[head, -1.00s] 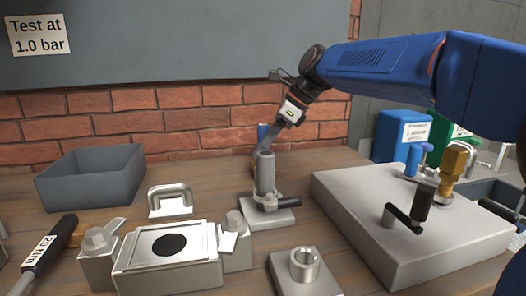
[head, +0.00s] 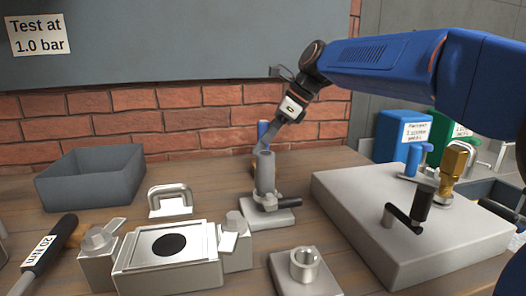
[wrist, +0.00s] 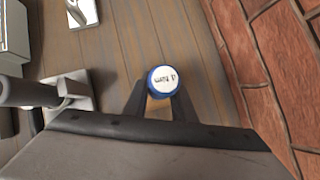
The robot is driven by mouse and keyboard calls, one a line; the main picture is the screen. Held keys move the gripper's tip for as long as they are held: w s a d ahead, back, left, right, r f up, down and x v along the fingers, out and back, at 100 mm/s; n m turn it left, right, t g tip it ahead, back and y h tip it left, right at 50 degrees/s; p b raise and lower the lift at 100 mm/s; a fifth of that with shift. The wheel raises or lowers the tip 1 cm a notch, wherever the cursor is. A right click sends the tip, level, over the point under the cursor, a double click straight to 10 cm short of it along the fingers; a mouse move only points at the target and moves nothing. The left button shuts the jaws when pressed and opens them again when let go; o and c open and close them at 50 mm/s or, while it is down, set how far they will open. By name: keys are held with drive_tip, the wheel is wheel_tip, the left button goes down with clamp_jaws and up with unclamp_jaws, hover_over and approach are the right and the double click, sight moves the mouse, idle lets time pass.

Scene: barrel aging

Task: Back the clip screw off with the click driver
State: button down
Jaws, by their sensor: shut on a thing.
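My gripper (head: 268,143) is shut on an upright tool with a blue cap (head: 262,132), which looks like the click driver. In the wrist view the round blue end (wrist: 163,81), with a white face marked in Nm, sits between the two fingers. In the head view a grey post on a foot stands in front and hides most of the tool. I cannot tell whether the tool is clear of the bench. I cannot pick out the clip screw for certain. A steel block with a black disc (head: 168,245) stands at front left, with a hex-headed clamp (head: 100,240) and a second clamp (head: 236,225) beside it.
The grey post (head: 265,172) has a side handle. A grey bin (head: 90,180), a shackle (head: 170,200) and a 20 Nm wrench (head: 50,255) lie left. A socket block (head: 304,266) is in front. A raised plate (head: 350,205) with fittings fills the right. A brick wall (head: 200,115) stands behind.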

sight(263, 121)
drive_tip(key=shift+r, duration=0.15)
drive_tip(key=shift+r, duration=4.35)
drive_tip(key=shift+r, duration=0.1)
